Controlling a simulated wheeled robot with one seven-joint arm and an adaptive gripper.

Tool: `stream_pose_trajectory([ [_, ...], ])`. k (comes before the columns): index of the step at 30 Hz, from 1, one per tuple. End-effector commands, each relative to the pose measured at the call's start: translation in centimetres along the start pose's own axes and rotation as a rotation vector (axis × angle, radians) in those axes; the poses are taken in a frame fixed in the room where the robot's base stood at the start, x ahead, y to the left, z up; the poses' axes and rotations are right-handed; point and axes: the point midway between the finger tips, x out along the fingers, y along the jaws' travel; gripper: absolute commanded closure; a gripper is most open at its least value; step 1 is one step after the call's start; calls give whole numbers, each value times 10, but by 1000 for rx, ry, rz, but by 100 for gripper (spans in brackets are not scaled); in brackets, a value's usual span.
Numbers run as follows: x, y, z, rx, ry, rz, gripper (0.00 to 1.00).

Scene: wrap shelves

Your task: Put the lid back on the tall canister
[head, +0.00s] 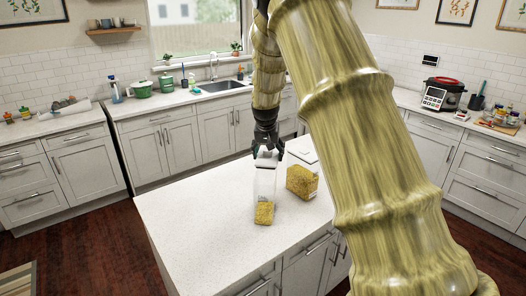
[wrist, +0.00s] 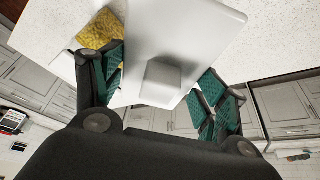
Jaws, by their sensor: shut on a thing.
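The tall canister (head: 265,187) stands upright on the island counter, clear-walled with yellow contents at the bottom. My gripper (head: 266,152) is directly above it, pointing down. My gripper is shut on the raised handle of the white lid (head: 267,159). In the wrist view, the lid (wrist: 190,30) is a pale flat plate, and its block handle sits between the green-padded fingers of my gripper (wrist: 162,84). The lid is at the canister's top; I cannot tell whether it is seated or slightly above. The canister's rim is hidden by the lid and fingers.
A shorter, wider clear canister (head: 302,181) with yellow contents and a white lid stands close on the right. The island counter (head: 190,215) is clear to the left. Sink (head: 222,86) and back counters lie beyond.

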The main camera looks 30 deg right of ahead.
Motion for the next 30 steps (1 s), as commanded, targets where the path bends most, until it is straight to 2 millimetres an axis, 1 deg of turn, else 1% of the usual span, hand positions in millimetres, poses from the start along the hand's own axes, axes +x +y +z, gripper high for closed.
stream_pose_trajectory([
  [3, 6, -10, 3, -9, -1, -3, 52],
  [7, 14, -14, 7, -13, -2, -4, 52],
  [21, 45, -11, 19, -10, -2, -3, 52],
  [25, 50, -10, 21, -9, -1, -3, 52],
  [30, 52, -10, 22, -8, 0, -3, 52],
])
